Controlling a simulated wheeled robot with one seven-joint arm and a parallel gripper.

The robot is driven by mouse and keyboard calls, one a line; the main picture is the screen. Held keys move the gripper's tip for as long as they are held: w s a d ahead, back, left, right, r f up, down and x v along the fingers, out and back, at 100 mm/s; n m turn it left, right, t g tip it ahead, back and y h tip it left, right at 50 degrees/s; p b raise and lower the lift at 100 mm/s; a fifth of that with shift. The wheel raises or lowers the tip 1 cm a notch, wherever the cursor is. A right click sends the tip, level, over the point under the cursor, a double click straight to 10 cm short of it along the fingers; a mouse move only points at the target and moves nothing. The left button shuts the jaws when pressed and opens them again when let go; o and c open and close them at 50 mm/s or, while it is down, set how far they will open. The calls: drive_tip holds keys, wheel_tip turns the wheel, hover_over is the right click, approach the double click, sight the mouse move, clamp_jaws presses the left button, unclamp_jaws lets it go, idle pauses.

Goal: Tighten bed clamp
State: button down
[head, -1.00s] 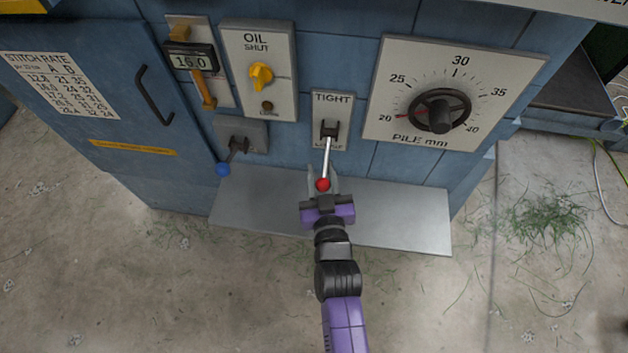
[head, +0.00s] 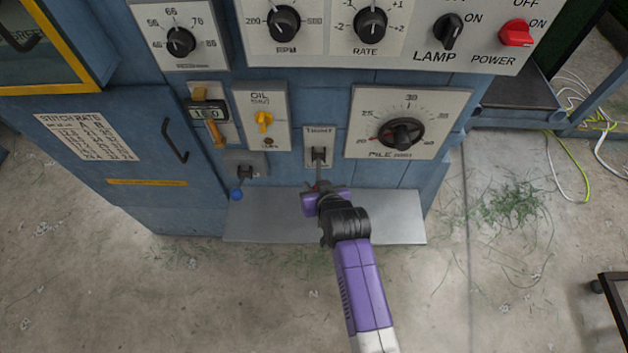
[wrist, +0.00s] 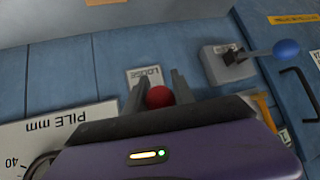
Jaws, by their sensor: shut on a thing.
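The bed clamp lever (head: 319,168) comes out of a slot in a plate (head: 319,133) marked TIGHT at the top, on the blue machine front. The lever hangs downward and toward me. My gripper (head: 316,188) is at its lower end and largely hides the knob in the head view. In the wrist view the red ball knob (wrist: 160,97) sits between the two grey fingers of my gripper (wrist: 158,95), which is shut on it. The plate's LOOSE label (wrist: 146,76) shows upside down beyond the knob. The lever's shaft is hidden in the wrist view.
A lever with a blue ball (head: 237,194) is close on the left. The yellow OIL knob (head: 264,121) is up left, and the PILE mm dial (head: 402,133) up right. A grey shelf (head: 390,230) juts out below. Open concrete floor lies in front.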

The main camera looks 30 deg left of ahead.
drive_tip(key=shift+g+h, duration=0.3)
drive_tip(key=shift+w+a+r+p, duration=0.1)
drive_tip(key=shift+r+p, duration=0.2)
drive_tip(key=shift+r, duration=0.5)
drive_tip(key=shift+w+a+r+p, duration=0.15)
drive_tip(key=shift+r+p, duration=0.2)
drive_tip(key=shift+r, duration=0.4)
drive_tip(key=shift+w+a+r+p, duration=0.1)
drive_tip(key=shift+r+p, duration=0.2)
drive_tip(key=shift+r, duration=0.5)
drive_tip(key=shift+a+r, duration=0.1)
drive_tip(key=shift+r, duration=0.05)
drive_tip(key=c, duration=1.1)
unclamp_jaws()
drive_tip(key=shift+o, duration=0.2)
drive_tip(key=shift+f, duration=0.2)
drive_tip(key=shift+d, duration=0.2)
drive_tip(key=shift+s+d+r, duration=0.3)
drive_tip(key=shift+d+r, duration=0.05)
drive_tip(key=v, duration=0.6)
drive_tip(key=shift+r, duration=0.25)
drive_tip(key=shift+s+d, duration=0.1)
drive_tip(key=shift+s, duration=0.05)
